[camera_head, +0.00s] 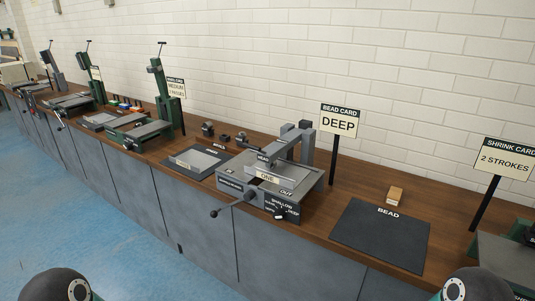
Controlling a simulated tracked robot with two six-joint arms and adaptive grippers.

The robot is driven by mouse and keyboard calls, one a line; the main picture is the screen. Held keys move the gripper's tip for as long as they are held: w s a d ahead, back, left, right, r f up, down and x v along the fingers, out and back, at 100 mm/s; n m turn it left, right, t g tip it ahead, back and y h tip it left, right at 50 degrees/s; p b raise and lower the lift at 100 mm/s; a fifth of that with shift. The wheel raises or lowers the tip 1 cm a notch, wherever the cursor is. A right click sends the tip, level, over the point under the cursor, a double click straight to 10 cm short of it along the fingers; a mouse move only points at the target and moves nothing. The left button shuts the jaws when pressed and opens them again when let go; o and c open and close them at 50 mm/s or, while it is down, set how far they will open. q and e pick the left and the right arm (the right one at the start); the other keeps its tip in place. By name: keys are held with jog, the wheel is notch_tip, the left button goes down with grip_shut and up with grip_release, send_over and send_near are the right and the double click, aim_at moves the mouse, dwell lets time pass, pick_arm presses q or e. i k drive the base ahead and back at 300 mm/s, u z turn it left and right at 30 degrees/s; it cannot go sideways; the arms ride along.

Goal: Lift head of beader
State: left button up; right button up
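The beader (270,181) is a grey machine on the wooden bench, right of centre in the head view. Its head (284,149) is a grey arm that slopes from the upright post (306,141) at the back down to the left, with its labelled end low over the bed. I cannot tell whether it touches the bed. A crank with a dark knob (215,213) sticks out at the front left, and a dial marked shallow to deep (282,210) is on the front. Neither gripper is in view; only dark rounded parts of my arms show at the bottom corners.
A dark mat marked BEAD (375,238) lies right of the beader, with a small wooden block (394,196) behind it. A bead card (339,122) reads DEEP. A shrink card (506,159) stands at right. A grey mat (197,162) and green machines (161,93) are left.

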aim_at(270, 153)
jog(key=u, duration=0.15)
jog(key=i, duration=0.85)
jog(key=z, duration=0.05)
